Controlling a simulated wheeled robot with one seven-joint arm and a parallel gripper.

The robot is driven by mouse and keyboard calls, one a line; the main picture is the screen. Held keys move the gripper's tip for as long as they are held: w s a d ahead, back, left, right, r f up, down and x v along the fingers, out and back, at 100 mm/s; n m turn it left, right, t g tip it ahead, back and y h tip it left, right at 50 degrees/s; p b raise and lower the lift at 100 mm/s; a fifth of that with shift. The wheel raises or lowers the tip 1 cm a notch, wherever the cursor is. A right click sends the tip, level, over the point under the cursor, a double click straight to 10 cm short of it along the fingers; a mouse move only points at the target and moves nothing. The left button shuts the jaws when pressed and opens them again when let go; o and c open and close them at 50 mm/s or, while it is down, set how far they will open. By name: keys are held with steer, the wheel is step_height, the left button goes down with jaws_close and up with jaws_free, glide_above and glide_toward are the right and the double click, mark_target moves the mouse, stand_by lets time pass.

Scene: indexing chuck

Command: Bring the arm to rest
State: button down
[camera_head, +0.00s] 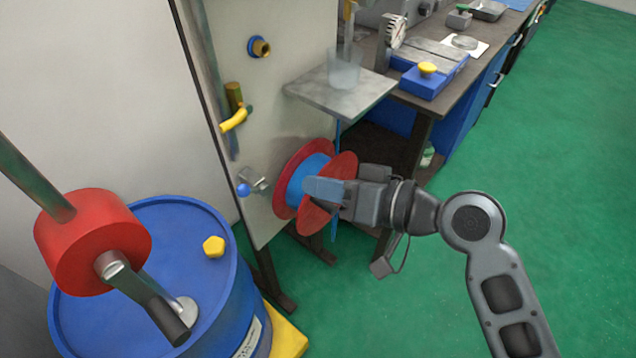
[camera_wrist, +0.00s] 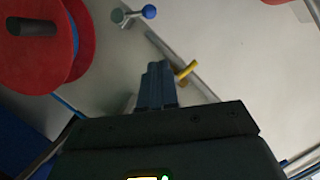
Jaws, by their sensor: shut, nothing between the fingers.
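My gripper (camera_head: 310,187) is shut and empty. In the head view its fingers lie in front of the red and blue reel (camera_head: 316,163) on the upright panel and hide part of it. I cannot tell from that view whether they touch. In the wrist view the closed fingers (camera_wrist: 157,70) point toward the pale panel, and the reel (camera_wrist: 40,48) is to their upper left, apart from them. My arm reaches in from the lower right of the head view.
A blue-knobbed lever (camera_head: 245,189) and a yellow-handled valve (camera_head: 234,119) are on the panel (camera_head: 285,80). A small shelf (camera_head: 345,96) holds a clear beaker (camera_head: 344,70). A blue drum (camera_head: 200,225) with a red pump (camera_head: 92,240) stands left. Green floor (camera_head: 570,200) is clear at right.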

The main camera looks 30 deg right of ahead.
steer(key=shift+f, duration=0.1)
steer(key=s+d+f+m+h, duration=0.1)
steer(key=s+d+f+h, duration=0.2)
steer(key=s, duration=0.5)
steer(key=s+d+f+h, duration=0.1)
steer(key=s+f+h, duration=0.25)
steer(key=s, duration=0.35)
steer(key=s+a+r+n, duration=0.1)
steer(key=s+r, duration=0.2)
steer(key=s, duration=0.4)
steer(key=s+a+r+n+t, duration=0.1)
steer(key=s+r, duration=0.2)
steer(key=s, duration=0.4)
steer(key=shift+s+n+t+h, duration=0.3)
steer(key=shift+s+n+h, duration=0.05)
steer(key=shift+n, duration=0.05)
